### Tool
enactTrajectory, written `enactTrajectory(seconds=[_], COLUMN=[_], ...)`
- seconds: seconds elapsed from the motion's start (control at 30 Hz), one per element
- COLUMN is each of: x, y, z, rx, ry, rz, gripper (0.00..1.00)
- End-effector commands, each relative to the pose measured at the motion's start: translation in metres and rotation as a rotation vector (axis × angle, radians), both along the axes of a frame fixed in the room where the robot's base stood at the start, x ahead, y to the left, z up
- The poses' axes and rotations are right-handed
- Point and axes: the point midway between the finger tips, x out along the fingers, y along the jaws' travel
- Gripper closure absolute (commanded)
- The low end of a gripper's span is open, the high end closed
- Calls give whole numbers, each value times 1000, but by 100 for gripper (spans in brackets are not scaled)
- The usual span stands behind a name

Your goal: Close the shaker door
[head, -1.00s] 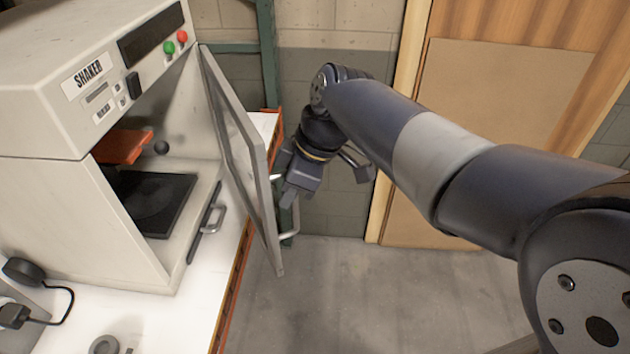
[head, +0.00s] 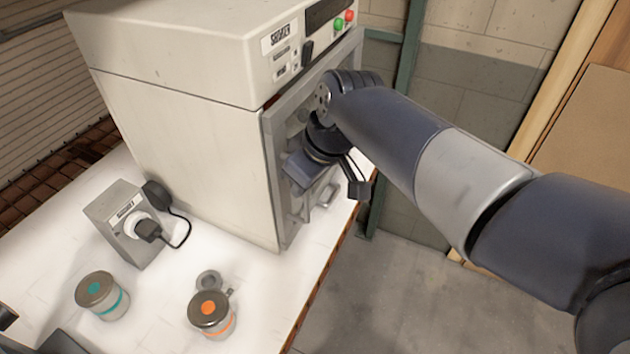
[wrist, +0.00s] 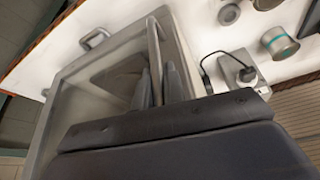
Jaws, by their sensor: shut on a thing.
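The shaker (head: 180,110) is a cream box on the white counter. Its grey-framed door (head: 275,175) lies across the front opening, flush or nearly so; I cannot tell if a thin gap is left. My gripper (head: 295,197) is at the door's near side, shut on the door handle, which is mostly hidden behind the fingers in the head view. In the wrist view, my gripper (wrist: 160,78) has its two dark fingers on either side of the grey handle bar (wrist: 154,45), over the framed door (wrist: 62,105).
A grey metal handle (head: 327,196) sits low in front of the shaker. A socket box (head: 122,222) with a black cable, a teal-marked can (head: 102,297) and an orange-marked can (head: 212,315) stand on the counter (head: 180,260). Open floor lies to the right.

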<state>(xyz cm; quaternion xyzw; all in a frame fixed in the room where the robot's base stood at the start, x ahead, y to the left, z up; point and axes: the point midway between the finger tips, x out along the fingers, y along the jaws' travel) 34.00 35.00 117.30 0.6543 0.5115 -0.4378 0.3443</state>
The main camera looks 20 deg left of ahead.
Motion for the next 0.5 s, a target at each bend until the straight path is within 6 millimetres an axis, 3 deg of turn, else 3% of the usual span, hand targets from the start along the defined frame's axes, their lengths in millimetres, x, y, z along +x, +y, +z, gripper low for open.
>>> enactTrajectory(seconds=[0.43,0.47,0.5], x=[2,2,2], y=[6,6,6], z=[4,4,4], rx=[13,13,13], ry=[-11,-11,-11], rz=[1,1,1], gripper=[100,88,84])
